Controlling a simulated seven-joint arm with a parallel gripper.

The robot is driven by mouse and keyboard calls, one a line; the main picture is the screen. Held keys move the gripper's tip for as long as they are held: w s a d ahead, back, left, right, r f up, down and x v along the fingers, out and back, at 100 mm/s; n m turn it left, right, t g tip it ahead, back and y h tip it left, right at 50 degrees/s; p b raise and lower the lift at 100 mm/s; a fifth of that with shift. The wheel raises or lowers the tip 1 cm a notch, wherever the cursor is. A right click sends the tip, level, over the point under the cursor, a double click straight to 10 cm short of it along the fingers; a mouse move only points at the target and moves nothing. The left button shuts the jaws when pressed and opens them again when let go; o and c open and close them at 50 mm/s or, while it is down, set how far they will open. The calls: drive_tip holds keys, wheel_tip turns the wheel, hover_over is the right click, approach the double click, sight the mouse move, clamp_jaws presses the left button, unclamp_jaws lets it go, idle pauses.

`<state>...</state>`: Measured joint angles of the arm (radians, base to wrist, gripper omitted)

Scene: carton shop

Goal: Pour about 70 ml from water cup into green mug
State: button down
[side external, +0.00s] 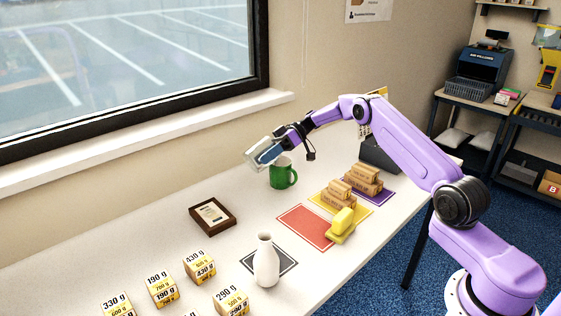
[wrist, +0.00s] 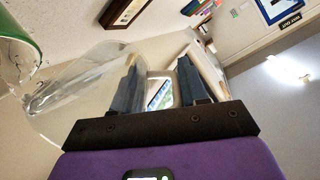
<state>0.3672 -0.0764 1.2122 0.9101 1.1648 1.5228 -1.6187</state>
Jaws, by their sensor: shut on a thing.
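The water cup (side external: 256,153) is clear and tilted well over from upright. It is held in the air above the green mug, a little to its left in the side view. My gripper (side external: 275,146) is shut on it. In the wrist view the clear cup (wrist: 80,88) fills the left, beside and partly behind the dark fingers of my gripper (wrist: 160,72). The green mug (side external: 278,178) stands upright on the table, handle to the right. Its rim shows at the left edge of the wrist view (wrist: 22,42). The water level and the mug's inside are not clear.
A framed plaque (side external: 212,215) lies left of the mug. A white vase (side external: 266,262) stands on a dark mat in front. Several marked weight blocks (side external: 161,288) sit front left. A yellow butter-like block (side external: 342,221) and cardboard boxes (side external: 340,192) stand right, by a red mat (side external: 303,227).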

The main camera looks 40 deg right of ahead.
drive_tip(key=shift+d+r+y, duration=0.35)
drive_tip(key=shift+d+y, duration=0.35)
drive_tip(key=shift+y, duration=0.1)
idle(0.8)
drive_tip(key=shift+a+f+h, duration=0.4)
drive_tip(key=shift+a+h, duration=0.3)
drive_tip(key=shift+h, duration=0.5)
drive_tip(key=shift+a+f+h, duration=0.35)
drive_tip(key=shift+a+h, duration=0.35)
drive_tip(key=shift+h, duration=0.5)
drive_tip(key=shift+w+a+h, duration=0.1)
drive_tip(key=shift+a+h, duration=0.05)
drive_tip(key=shift+h, duration=0.85)
drive_tip(key=shift+a+f+h, duration=0.1)
drive_tip(key=shift+f+h, duration=0.2)
drive_tip(key=shift+g, duration=0.3)
